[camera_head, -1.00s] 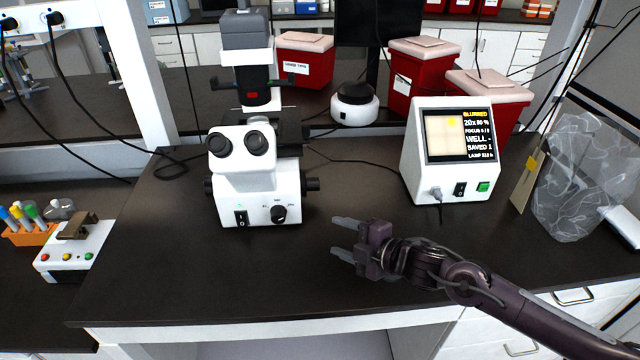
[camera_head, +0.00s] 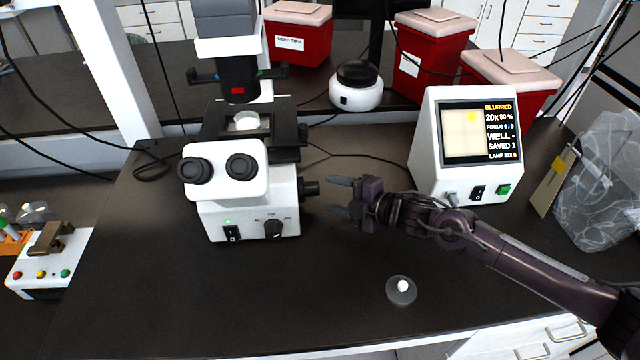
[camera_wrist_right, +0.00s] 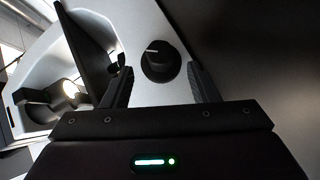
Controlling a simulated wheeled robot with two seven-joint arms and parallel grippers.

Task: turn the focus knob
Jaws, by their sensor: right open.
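The white microscope (camera_head: 240,150) stands at the left of the bench. Its black focus knob (camera_head: 311,188) sticks out from the right side of its base. In the right wrist view a round black knob (camera_wrist_right: 158,62) with a white mark shows beyond and between my fingertips, on a white wall. My right gripper (camera_head: 340,197) is open and empty. It points left at the side knob, a short gap to its right. My left gripper is out of view. The screen box (camera_head: 468,150) reads "BLURRED", 20x and a focus line with small digits.
A front dial (camera_head: 273,229) and a switch (camera_head: 232,233) sit on the microscope's face. A grey disc with a white top (camera_head: 401,290) lies on the bench before my arm. Red bins (camera_head: 425,50) stand behind. The bench front is mostly clear.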

